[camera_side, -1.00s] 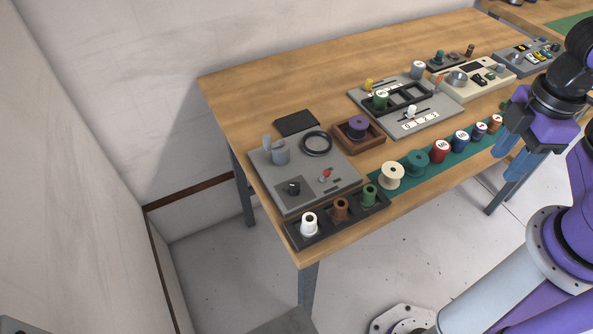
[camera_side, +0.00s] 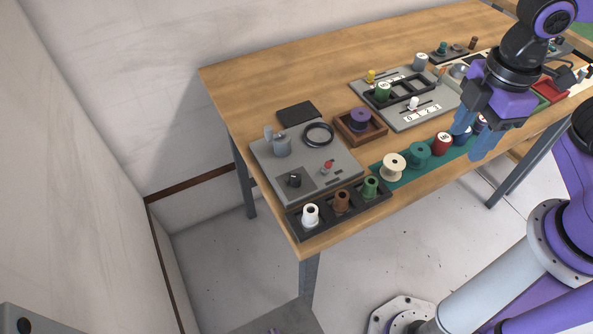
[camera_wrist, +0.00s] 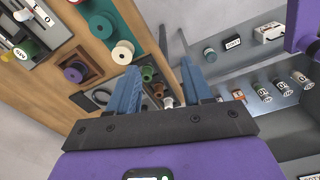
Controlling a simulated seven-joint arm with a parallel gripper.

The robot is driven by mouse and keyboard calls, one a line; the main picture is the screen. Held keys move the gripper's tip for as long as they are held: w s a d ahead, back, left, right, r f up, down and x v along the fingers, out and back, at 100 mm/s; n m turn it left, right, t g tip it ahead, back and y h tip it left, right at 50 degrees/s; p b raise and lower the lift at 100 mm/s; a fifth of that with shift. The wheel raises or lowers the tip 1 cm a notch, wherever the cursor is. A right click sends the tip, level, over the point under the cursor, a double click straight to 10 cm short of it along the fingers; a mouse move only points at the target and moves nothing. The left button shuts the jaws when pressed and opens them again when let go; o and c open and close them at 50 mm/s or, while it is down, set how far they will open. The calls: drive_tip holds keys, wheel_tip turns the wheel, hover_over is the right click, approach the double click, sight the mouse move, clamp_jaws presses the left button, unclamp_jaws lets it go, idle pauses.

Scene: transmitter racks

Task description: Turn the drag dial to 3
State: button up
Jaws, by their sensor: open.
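The panel also carries a grey post (camera_side: 281,147), a black ring (camera_side: 318,134) and a small red-tipped lever (camera_side: 327,167). My gripper (camera_side: 468,147) is open and empty above the front row of spools, well right of the panel. In the wrist view, my gripper (camera_wrist: 160,66) points its spread blue fingers toward the table; the knob is not clear there.
A dark rack (camera_side: 325,225) with white, brown and green spools borders the panel's front. A wooden box (camera_side: 374,135) with a purple spool stands right of the panel. Several spools line a green strip (camera_side: 405,180). A slider panel (camera_side: 440,113) lies behind. The back left tabletop is clear.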

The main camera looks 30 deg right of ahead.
sight(297, 177)
drive_tip(key=w+a+n, duration=0.9)
drive_tip(key=w+a, duration=0.8)
drive_tip(key=a, duration=0.5)
drive_tip(key=f, duration=1.7)
drive_tip(key=shift+w+d, duration=0.15)
drive_tip(key=shift+w, duration=0.1)
clamp_jaws()
